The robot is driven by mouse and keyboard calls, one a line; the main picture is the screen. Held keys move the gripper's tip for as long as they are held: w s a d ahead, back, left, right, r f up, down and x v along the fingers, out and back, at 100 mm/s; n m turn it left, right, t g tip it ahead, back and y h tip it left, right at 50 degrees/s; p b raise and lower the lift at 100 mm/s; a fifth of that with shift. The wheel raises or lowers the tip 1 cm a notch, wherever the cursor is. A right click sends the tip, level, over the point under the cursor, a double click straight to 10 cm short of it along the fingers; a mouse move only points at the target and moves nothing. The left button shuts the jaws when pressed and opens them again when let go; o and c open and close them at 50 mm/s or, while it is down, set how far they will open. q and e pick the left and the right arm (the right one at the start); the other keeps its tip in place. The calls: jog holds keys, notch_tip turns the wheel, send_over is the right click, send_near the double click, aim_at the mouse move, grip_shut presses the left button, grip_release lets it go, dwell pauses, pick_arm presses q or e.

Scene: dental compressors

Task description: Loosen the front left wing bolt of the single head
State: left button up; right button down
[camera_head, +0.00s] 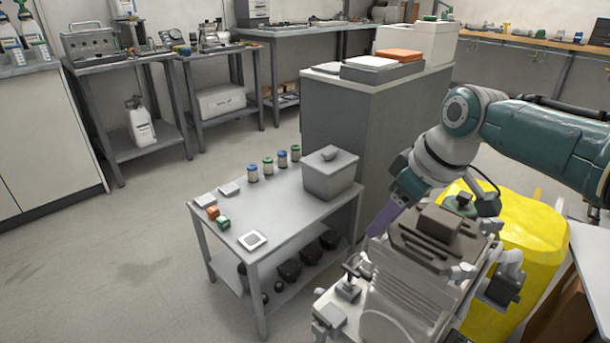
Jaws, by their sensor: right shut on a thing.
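The single head (437,232), a dark brown finned block, sits on top of a grey compressor (405,295) at the lower right. My right gripper (376,230) reaches in from the right, with its purple-grey finger pointing down at the head's left side. It is shut at the place of the front left wing bolt. The bolt itself is hidden by the finger and too small to make out. My left gripper is out of view.
A yellow covered object (525,245) stands right behind the compressor. A grey table (285,212) to the left holds a lidded box (329,177), small jars and blocks. A tall grey cabinet (335,120) stands behind. The floor at left is clear.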

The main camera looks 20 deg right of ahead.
jog(key=shift+d+f+n+y+b, duration=0.1)
jog(key=shift+f+n+y+b, duration=0.2)
jog(key=shift+n+b, duration=0.6)
jog(key=n+g+y+b, duration=0.1)
jog(key=n+b, duration=0.2)
jog(key=n+g+b, duration=0.1)
jog(key=n+b, duration=0.2)
jog(key=b, duration=0.1)
jog(key=shift+w+y, duration=0.15)
jog(key=shift+y, duration=0.25)
jog(key=shift+r+n+g+b, duration=0.25)
jog(key=shift+n+g+b, duration=0.15)
jog(key=shift+n+b, duration=0.7)
jog(key=shift+c, duration=1.6)
grip_release()
